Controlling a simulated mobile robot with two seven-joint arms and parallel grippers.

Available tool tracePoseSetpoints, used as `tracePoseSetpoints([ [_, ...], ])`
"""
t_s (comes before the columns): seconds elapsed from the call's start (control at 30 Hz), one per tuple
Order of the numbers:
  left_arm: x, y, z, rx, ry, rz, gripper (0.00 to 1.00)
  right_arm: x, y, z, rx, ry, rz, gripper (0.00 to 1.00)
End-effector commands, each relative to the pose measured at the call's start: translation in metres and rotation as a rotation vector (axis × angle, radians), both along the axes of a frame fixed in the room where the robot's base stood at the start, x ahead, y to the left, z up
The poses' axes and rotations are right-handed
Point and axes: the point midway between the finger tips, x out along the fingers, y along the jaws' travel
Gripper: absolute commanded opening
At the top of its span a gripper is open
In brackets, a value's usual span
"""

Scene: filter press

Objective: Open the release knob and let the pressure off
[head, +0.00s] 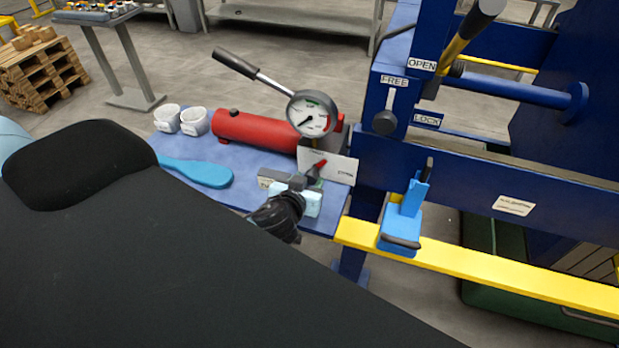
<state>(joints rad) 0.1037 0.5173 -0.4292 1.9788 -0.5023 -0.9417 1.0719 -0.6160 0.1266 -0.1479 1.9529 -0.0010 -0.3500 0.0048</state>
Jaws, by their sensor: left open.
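A red hand pump (258,131) lies on a blue side table, with a dark lever handle rising to the upper left. A round pressure gauge (312,113) stands at its right end; its fine markings are too small to read. A small red-handled knob (319,166), apparently the release knob, shows below the gauge in front of a white placard (343,168). My left gripper (298,184) is open just below and left of this knob, close to it. Whether they touch cannot be told, and the knob's base is partly hidden. My right gripper is out of view.
A blue press frame (480,180) with FREE, LOCK and OPEN labels stands at right, with a yellow rail (480,267) and blue clamp-like part (404,220). Two white cups (196,121) and a blue scraper (198,172) lie left on the table.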

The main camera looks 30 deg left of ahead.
Motion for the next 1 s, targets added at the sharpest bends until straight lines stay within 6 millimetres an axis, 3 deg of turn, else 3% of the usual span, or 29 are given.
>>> tracePoseSetpoints([
  [0.2,0.016,0.004,-0.006,0.0,-0.001,-0.001,0.43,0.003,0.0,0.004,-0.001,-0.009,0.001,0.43],
  [0.57,0.02,0.004,-0.009,-0.002,0.001,-0.001,0.43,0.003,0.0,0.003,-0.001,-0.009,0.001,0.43],
  [0.8,0.02,0.005,-0.009,-0.001,0.001,-0.001,0.14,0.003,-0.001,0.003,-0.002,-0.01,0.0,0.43],
  [1.0,0.02,0.004,-0.009,0.009,0.003,-0.001,0.12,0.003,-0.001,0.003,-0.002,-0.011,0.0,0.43],
])
